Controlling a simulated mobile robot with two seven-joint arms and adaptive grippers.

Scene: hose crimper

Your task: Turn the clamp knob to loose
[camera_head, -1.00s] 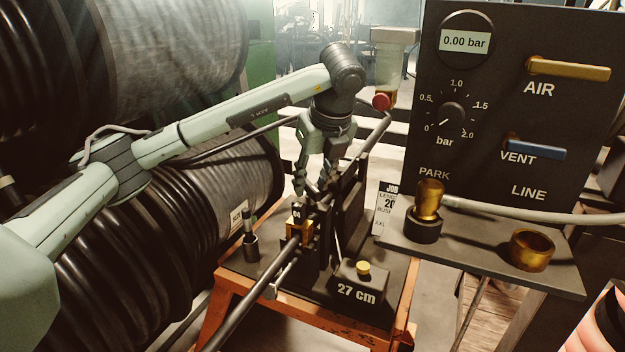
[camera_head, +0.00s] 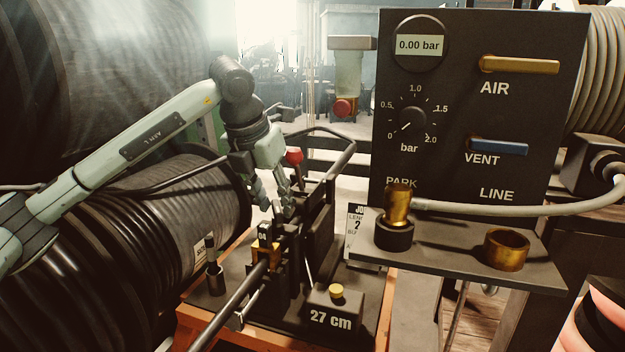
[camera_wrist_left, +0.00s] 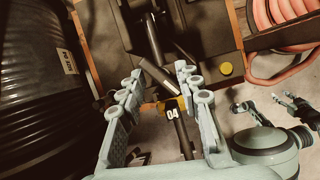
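A brass-coloured clamp block (camera_head: 266,250) sits around the black hose (camera_head: 236,306) on the crimper bench. In the left wrist view the block carries an "04" tag (camera_wrist_left: 171,113). I cannot make out the clamp knob separately or read its setting. My left gripper (camera_head: 282,212) is tilted, just above and behind the block. In the left wrist view its fingers (camera_wrist_left: 165,100) are spread, with the tagged block beyond the gap; I see no grip on it. My right gripper (camera_wrist_left: 272,108) seems to show only at that view's right edge, its fingers apart.
A red-ball lever (camera_head: 294,156) stands close behind my left gripper. A "27 cm" block (camera_head: 332,310) with a yellow button sits right of the hose. The pressure panel (camera_head: 470,120) and its shelf with brass fittings stand at the right. Large black reels (camera_head: 110,250) fill the left.

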